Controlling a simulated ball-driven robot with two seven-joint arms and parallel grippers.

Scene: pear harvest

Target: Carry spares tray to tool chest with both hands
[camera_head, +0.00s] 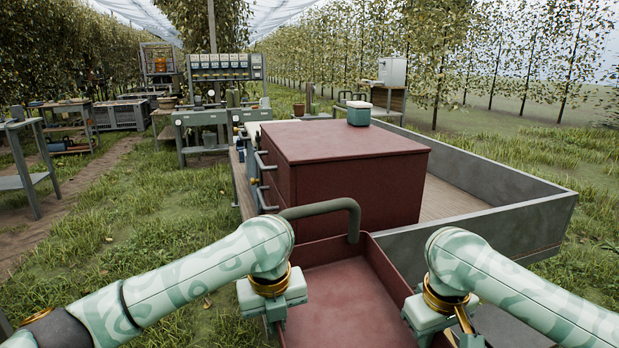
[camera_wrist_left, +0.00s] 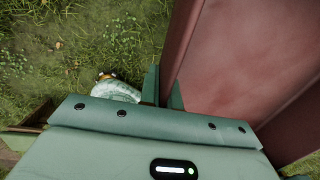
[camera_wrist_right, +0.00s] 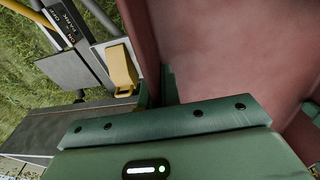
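The spares tray (camera_head: 345,300) is a dark red, open, empty-looking tray at the bottom centre of the head view, in front of the chest. My left gripper (camera_head: 276,318) is at its left wall; in the left wrist view the fingers (camera_wrist_left: 163,90) sit on both sides of the tray wall. My right gripper (camera_head: 428,328) is at the right wall; its fingers (camera_wrist_right: 156,88) likewise straddle that wall in the right wrist view. The tool chest (camera_head: 345,180) is a dark red box with drawer handles on its left side. The tray's near end is out of the head view.
The chest stands on a grey-walled trailer (camera_head: 500,226). A curved green tube (camera_head: 322,208) rises between tray and chest. Workbenches (camera_head: 205,128) stand behind; grass is open on the left.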

